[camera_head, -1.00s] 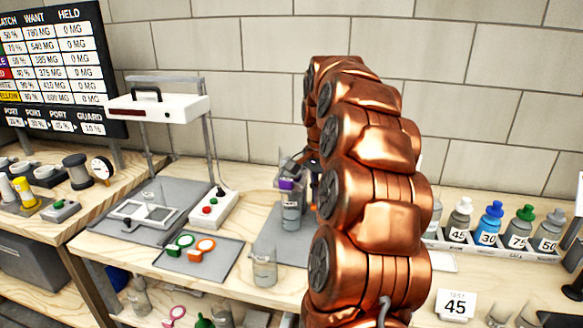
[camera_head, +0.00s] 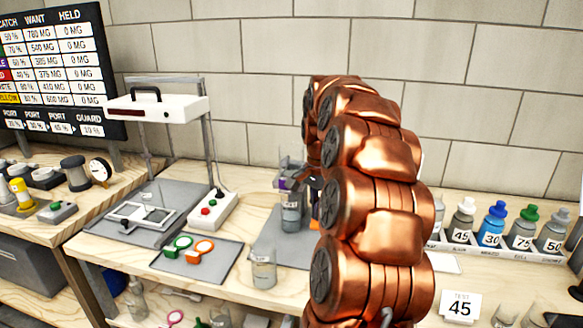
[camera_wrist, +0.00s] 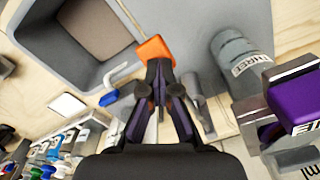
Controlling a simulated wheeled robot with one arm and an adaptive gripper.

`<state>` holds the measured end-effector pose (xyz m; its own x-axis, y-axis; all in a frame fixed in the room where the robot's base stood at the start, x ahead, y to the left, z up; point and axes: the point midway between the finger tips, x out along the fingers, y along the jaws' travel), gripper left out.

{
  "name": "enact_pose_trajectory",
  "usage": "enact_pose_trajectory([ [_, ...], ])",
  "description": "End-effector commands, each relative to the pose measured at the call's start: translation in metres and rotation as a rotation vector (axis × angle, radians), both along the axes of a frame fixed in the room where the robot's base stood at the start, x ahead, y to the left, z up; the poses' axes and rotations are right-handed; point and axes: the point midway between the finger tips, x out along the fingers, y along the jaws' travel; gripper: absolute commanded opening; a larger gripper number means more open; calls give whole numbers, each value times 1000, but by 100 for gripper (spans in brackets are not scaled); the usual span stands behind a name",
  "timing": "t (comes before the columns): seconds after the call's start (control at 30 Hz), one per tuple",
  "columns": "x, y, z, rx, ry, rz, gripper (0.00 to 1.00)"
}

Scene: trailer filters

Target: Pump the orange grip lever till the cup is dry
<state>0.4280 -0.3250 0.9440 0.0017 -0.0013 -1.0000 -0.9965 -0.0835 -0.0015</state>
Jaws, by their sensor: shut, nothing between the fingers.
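The orange grip (camera_wrist: 155,50) shows at my fingertips in the wrist view, with the shut fingers of my gripper (camera_wrist: 160,72) against or just over it. I cannot tell whether they touch. In the head view an orange patch (camera_head: 314,223) shows beside the bottle stand, partly behind my arm. My gripper (camera_head: 312,183) is near the top of the stand there. A clear cup-like part (camera_head: 291,163) tops the stand; its liquid level cannot be made out. A purple part (camera_wrist: 296,100) with white lettering and a grey bottle (camera_wrist: 240,62) marked THREE are at the right in the wrist view.
A glass beaker (camera_head: 264,270) stands left of the stand. A grey mat (camera_head: 222,262) with green and orange ring tools lies farther left. A rack of capped bottles (camera_head: 500,250) is to the right. My arm hides much of the middle.

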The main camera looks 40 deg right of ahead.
Motion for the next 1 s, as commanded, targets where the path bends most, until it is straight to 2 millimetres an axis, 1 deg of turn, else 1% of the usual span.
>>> enact_pose_trajectory([
  [0.03,0,0,-3,0,1,0,0],
  [0.27,0,0,4,0,1,0,0],
  [1.0,0,0,52,1,1,0,0],
])
